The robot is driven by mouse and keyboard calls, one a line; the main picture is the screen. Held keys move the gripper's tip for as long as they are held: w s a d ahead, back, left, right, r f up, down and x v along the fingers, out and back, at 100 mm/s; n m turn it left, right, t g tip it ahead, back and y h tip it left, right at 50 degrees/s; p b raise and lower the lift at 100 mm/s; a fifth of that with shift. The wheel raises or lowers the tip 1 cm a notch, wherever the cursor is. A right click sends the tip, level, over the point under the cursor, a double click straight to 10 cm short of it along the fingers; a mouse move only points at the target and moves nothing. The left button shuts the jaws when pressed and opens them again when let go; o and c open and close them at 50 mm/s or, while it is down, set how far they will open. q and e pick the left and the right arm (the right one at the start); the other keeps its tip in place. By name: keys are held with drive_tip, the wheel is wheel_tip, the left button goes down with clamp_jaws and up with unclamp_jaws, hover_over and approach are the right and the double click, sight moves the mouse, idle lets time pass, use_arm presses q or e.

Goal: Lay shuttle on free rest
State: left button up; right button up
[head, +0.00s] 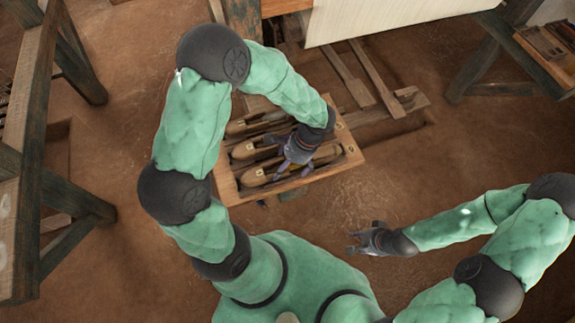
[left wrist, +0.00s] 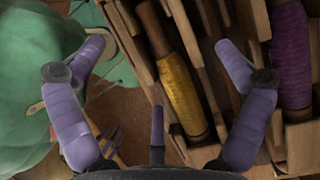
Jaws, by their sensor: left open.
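A wooden tray (head: 226,187) holds three wooden boat-shaped shuttles side by side: a back one (head: 250,123), a middle one (head: 252,149) and a front one (head: 270,177). My left gripper (head: 297,158) is over the right part of the tray, hiding part of the shuttles. In the left wrist view its fingers (left wrist: 160,46) are spread. A shuttle with yellow thread (left wrist: 182,95) lies between wooden strips, between the fingers and nearer the right one. A shuttle with purple thread (left wrist: 290,60) lies further right. I cannot tell a free rest. My right gripper (head: 355,241) is empty, fingers apart.
Loom beams stand at the left (head: 25,150). Pale cloth (head: 385,18) stretches across the top. Wooden treadles (head: 375,80) lie in the pit behind the tray. A stand with a box (head: 548,52) is at the upper right. The earthen floor right of the tray is clear.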

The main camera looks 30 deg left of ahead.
use_arm(q)
drive_tip(key=p+v, duration=0.5)
drive_tip(key=v, duration=0.7)
use_arm(e)
wheel_tip(320, 180, up, 5)
drive_tip(key=shift+r, duration=0.1)
drive_tip(key=shift+s, duration=0.1)
